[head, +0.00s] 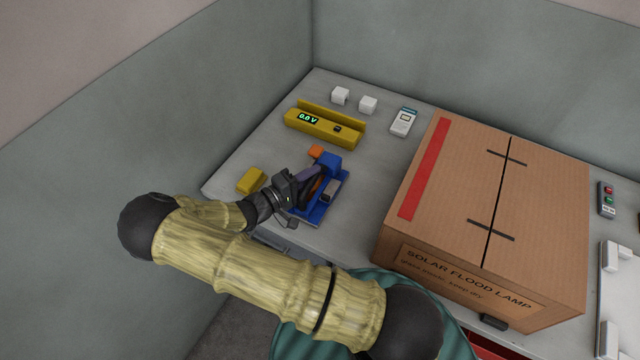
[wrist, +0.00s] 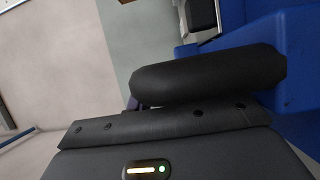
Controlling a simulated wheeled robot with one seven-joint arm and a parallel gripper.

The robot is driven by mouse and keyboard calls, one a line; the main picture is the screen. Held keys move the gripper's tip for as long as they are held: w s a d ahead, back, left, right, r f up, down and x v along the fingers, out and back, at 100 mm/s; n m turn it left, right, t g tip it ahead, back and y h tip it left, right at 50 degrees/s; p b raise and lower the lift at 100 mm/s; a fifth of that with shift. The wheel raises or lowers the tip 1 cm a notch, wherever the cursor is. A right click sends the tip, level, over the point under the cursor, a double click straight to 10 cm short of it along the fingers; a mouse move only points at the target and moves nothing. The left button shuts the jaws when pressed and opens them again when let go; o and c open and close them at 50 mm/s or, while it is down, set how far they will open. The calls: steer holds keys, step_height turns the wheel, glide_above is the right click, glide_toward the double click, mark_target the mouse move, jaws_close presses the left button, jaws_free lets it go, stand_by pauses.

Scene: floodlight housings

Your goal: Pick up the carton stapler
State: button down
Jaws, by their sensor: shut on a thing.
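A blue holder (head: 341,207) stands on the bench left of the big carton, with a taller blue block (head: 328,161) at its far end. My gripper (head: 298,186) reaches in from the left and is shut at the holder's left side. A dark purple bar (head: 308,173) shows at its jaws; I take this for the carton stapler, mostly hidden by the gripper. In the wrist view the dark gripper parts (wrist: 205,78) fill the middle, and only a sliver of purple (wrist: 131,103) shows behind them. Blue surfaces (wrist: 299,60) are close on the right. Whether the stapler is clear of the holder cannot be told.
A large brown carton (head: 470,170) fills the right of the bench. A yellow meter fixture (head: 322,128), two white blocks (head: 340,95) and a handheld device (head: 403,121) stand behind. A yellow block (head: 251,180) lies near the left edge. An orange piece (head: 316,152) touches the holder's area.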

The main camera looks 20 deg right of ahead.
step_height(320, 180, up, 10)
steer(key=shift+b, duration=0.3)
stand_by(0.8)
steer(key=shift+r, duration=0.15)
stand_by(1.5)
